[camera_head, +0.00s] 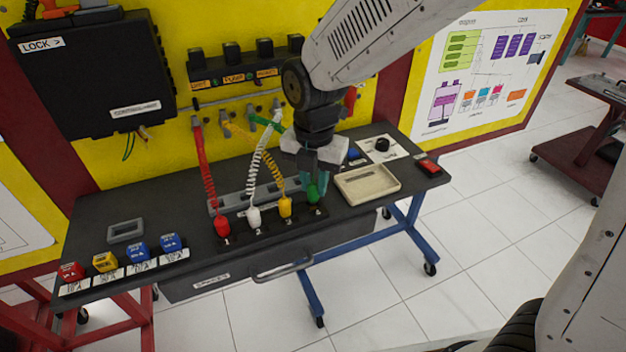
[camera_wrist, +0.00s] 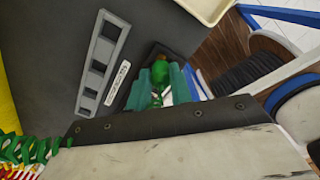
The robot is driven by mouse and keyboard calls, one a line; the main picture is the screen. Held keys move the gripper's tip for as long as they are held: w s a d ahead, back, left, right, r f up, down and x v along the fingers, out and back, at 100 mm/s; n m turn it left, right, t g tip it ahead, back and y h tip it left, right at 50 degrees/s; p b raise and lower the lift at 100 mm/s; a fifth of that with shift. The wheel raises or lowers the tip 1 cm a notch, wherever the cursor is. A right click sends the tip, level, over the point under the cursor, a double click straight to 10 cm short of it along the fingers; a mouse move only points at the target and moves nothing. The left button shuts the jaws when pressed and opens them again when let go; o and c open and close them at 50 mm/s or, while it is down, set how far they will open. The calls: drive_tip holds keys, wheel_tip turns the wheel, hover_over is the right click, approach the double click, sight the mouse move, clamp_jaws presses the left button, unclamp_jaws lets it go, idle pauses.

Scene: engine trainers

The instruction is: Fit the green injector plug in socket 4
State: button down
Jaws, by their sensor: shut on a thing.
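The green injector plug (camera_head: 313,193) is at the right end of the black socket strip (camera_head: 268,228), at the place marked 4. My gripper (camera_head: 314,183) is above that end, its teal fingers shut on the green plug. In the wrist view the plug (camera_wrist: 160,71) shows between the fingers (camera_wrist: 162,88), over the dark strip. I cannot tell whether its lower end is inside socket 4 or just above it. A red plug (camera_head: 222,226), a white plug (camera_head: 254,216) and a yellow plug (camera_head: 285,207) stand upright at places 1, 2 and 3.
A grey slotted rail (camera_wrist: 103,62) lies behind the strip. A beige tray (camera_head: 367,191) is to the right. Coloured blocks with labels (camera_head: 137,251) sit at the bench's left end. Coiled cables (camera_head: 206,165) hang from the yellow panel close to my gripper.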

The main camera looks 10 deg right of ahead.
drive_tip(key=shift+f, duration=0.8)
drive_tip(key=c, duration=1.5)
unclamp_jaws()
drive_tip(key=shift+r, duration=2.7)
drive_tip(key=shift+r, duration=0.3)
drive_tip(key=o, duration=0.6)
